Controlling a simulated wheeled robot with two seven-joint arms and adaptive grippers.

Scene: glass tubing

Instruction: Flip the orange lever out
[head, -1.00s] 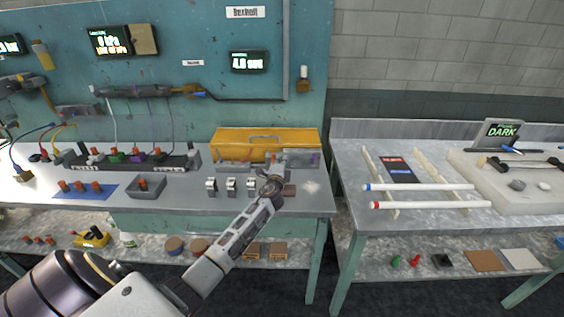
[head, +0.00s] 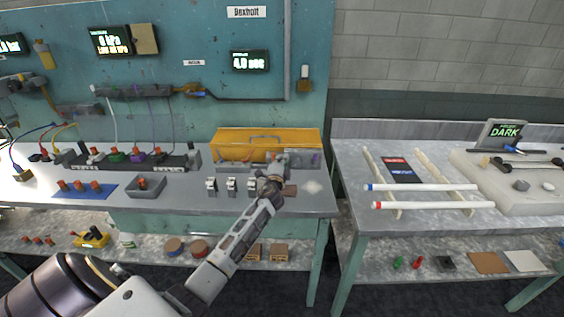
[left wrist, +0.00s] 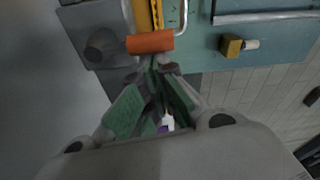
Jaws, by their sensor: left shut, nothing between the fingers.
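The orange lever's handle (left wrist: 150,42) shows in the left wrist view as a short orange cylinder lying crosswise, just beyond my fingertips. My left gripper (left wrist: 155,70) is shut and empty, its fingertips close below the cylinder; I cannot tell whether they touch it. In the head view my left gripper (head: 271,182) is over the right end of the teal bench, in front of the yellow toolbox. My right gripper is in neither view.
The yellow toolbox (head: 232,140) stands at the back of the bench. Small metal clips (head: 231,185) stand left of my gripper, with a grey tray (head: 146,188) farther left. A second table (head: 350,160) with white tubes (head: 430,205) is on the right, past a gap.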

